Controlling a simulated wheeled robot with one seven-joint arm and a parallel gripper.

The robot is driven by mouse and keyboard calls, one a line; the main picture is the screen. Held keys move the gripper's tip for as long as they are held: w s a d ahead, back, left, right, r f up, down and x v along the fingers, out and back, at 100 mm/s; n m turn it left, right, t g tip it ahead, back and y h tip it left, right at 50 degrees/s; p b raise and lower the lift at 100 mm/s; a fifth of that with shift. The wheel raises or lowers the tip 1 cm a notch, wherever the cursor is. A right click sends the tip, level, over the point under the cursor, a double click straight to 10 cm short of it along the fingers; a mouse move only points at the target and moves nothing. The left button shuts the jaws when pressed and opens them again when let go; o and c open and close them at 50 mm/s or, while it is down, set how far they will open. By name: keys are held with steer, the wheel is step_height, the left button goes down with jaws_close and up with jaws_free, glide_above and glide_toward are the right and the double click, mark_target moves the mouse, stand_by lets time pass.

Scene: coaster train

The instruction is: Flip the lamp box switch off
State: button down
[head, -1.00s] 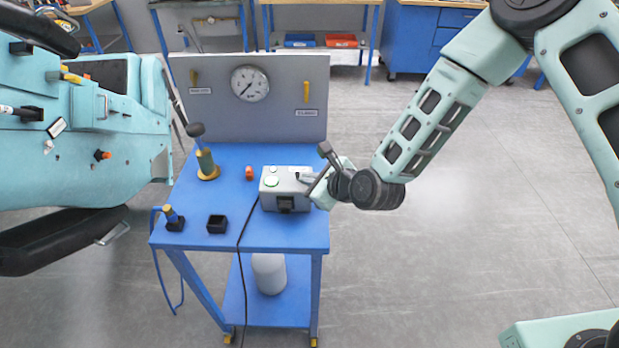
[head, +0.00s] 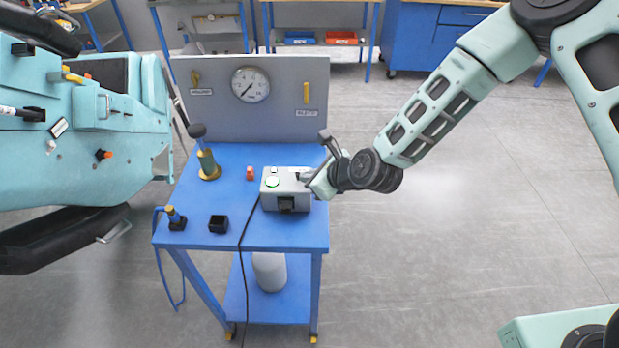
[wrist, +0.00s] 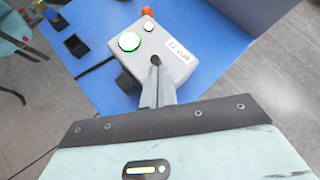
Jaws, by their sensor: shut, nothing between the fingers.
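The lamp box (head: 287,203) is a small grey box near the right edge of the blue table. Its round lamp (wrist: 129,41) has a white face and a glowing green ring; it also shows in the head view (head: 272,182). A small pale button (wrist: 148,26) and a white label (wrist: 178,49) are on the same face. My gripper (wrist: 156,64) is shut and empty, its fingertips at the top face of the box. A dark spot at the fingertips may be the switch. The fingers largely hide it, so its position and any contact cannot be told.
On the blue table (head: 230,235) stand a green and brass post (head: 206,165), a small red-orange piece (head: 250,173) and a black open cup (head: 218,224). A grey panel with a gauge (head: 250,85) rises behind. A black cable (head: 243,235) runs from the box.

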steer(key=shift+w+r+m+g+p, duration=0.5)
steer(key=shift+w+g+p, duration=0.1)
steer(key=shift+g+p, duration=0.45)
steer(key=shift+w+g, duration=0.35)
steer(key=shift+g, duration=0.3)
steer(key=shift+f, duration=0.1)
steer(key=shift+p, duration=0.3)
steer(key=shift+r+p, duration=0.5)
steer(key=shift+r, duration=0.35)
steer(key=shift+d, duration=0.15)
